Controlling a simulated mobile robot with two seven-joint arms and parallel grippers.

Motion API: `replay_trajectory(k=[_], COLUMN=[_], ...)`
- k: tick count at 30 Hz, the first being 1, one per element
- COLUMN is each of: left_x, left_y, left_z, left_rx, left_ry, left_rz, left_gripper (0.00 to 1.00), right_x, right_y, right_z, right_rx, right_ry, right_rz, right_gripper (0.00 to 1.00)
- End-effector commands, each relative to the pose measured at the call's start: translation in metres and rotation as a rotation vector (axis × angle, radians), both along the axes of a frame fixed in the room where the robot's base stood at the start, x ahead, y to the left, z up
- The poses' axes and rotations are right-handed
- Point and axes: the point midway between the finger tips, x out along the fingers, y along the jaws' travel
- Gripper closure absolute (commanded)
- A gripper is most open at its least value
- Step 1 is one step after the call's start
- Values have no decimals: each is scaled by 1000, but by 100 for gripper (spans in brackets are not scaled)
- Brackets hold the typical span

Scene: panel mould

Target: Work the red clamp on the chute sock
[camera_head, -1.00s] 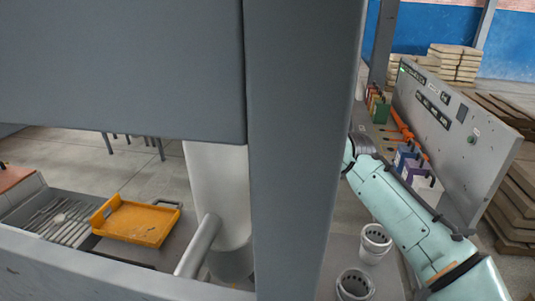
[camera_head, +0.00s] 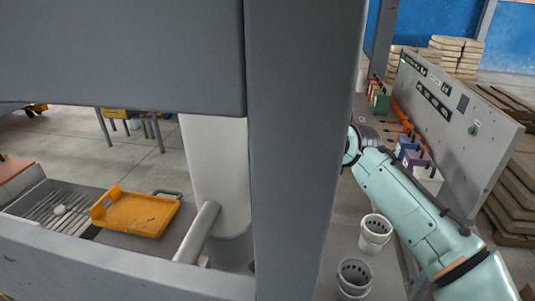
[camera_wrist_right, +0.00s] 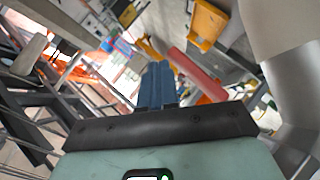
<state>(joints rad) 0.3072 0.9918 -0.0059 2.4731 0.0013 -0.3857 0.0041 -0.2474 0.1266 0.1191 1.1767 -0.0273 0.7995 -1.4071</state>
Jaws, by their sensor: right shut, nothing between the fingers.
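The white chute sock (camera_head: 215,165) hangs below the grey hopper (camera_head: 120,55) in the head view; a pale rounded surface at the upper right of the right wrist view (camera_wrist_right: 285,25) looks like part of it. A red bar (camera_wrist_right: 198,75), probably the red clamp's handle, slants across the right wrist view. My right gripper (camera_wrist_right: 156,70), with blue fingers, is shut and empty, just left of the red bar in that picture. I cannot tell whether they touch. The head view hides the right gripper behind the grey post. My left gripper is not in view.
The grey post (camera_head: 300,150) blocks the middle of the head view. An orange tray (camera_head: 138,213) lies at the lower left. White buckets (camera_head: 376,230) stand right of the post. A grey panel (camera_head: 455,125) with orange tools stands behind my right arm.

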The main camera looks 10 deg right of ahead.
Motion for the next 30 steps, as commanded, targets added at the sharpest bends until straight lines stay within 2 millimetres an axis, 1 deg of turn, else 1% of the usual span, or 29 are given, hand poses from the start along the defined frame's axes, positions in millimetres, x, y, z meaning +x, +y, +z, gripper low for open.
replay_trajectory(k=[9,15,18,21,30], left_x=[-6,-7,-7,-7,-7], left_y=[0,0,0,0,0], left_z=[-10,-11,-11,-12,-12], left_rx=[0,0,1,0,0], left_ry=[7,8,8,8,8], left_rz=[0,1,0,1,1], left_gripper=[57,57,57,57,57], right_x=[-52,-79,-87,-91,-93], right_y=[-32,-48,-53,-55,-56], right_z=[33,51,56,58,59], right_rx=[1,1,0,0,0], right_ry=[-4,-3,-2,-2,-1], right_rz=[-2,-1,-1,-1,0], right_gripper=[100,100,100,100,100])
